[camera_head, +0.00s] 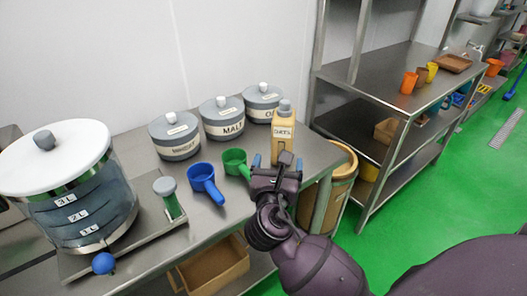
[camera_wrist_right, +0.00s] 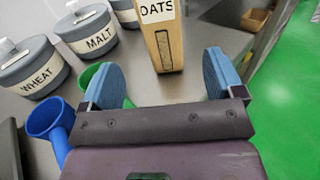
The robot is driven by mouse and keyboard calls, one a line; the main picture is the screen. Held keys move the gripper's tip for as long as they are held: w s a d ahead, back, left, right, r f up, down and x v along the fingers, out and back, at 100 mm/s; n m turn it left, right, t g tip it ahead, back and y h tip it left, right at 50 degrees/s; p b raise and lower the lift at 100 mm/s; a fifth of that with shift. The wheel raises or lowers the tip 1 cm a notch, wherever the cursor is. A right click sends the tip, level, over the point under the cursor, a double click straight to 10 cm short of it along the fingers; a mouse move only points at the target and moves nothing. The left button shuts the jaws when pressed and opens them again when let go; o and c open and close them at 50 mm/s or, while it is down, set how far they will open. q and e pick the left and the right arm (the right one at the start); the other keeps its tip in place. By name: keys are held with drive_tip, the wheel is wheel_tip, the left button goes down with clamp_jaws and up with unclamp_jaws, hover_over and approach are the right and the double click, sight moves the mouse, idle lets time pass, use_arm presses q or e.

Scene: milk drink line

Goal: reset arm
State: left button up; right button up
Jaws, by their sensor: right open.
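My right gripper (camera_head: 278,164) is open and empty over the right end of the steel counter (camera_head: 318,157). Its two blue finger pads also show spread apart in the right wrist view (camera_wrist_right: 155,70). A tan carton labelled OATS (camera_head: 283,134) stands upright just beyond the jaws. In the wrist view the carton (camera_wrist_right: 161,42) shows between the two pads, with a gap on each side; its top is cut off there. My left gripper is not in view.
A green scoop (camera_head: 234,161) and a blue scoop (camera_head: 205,182) lie left of the gripper. Lidded canisters, WHEAT (camera_head: 175,146), MALT (camera_head: 222,128) and a third (camera_head: 262,108), line the wall. A large clear tank (camera_head: 85,200) stands left. Steel shelves (camera_head: 385,75) stand right.

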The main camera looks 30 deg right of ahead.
drive_tip(key=shift+s+f, duration=0.1)
drive_tip(key=shift+f, duration=0.05)
drive_tip(key=s+d+f+m+g+y, duration=0.2)
drive_tip(key=s+f+m+g+y, duration=0.4)
drive_tip(key=s+f+m, duration=0.8)
drive_tip(key=s+a+f+m+g+y, duration=0.1)
drive_tip(key=s+a+m+g+y, duration=0.15)
drive_tip(key=s+m, duration=0.5)
drive_tip(key=s+a+f+m+g+y, duration=0.1)
drive_tip(key=s+f+m+g+y, duration=0.1)
drive_tip(key=s+m+g, duration=0.5)
drive_tip(key=w+f+n+t+y+p, duration=0.1)
drive_tip(key=w+f+t, duration=0.3)
drive_tip(key=w+t, duration=0.4)
drive_tip(key=t+p, duration=0.1)
drive_tip(key=t, duration=0.3)
drive_tip(key=shift+w+a+f+n+t, duration=0.2)
drive_tip(key=shift+w+f+n+t, duration=0.05)
drive_tip(key=shift+f+n+t, duration=0.1)
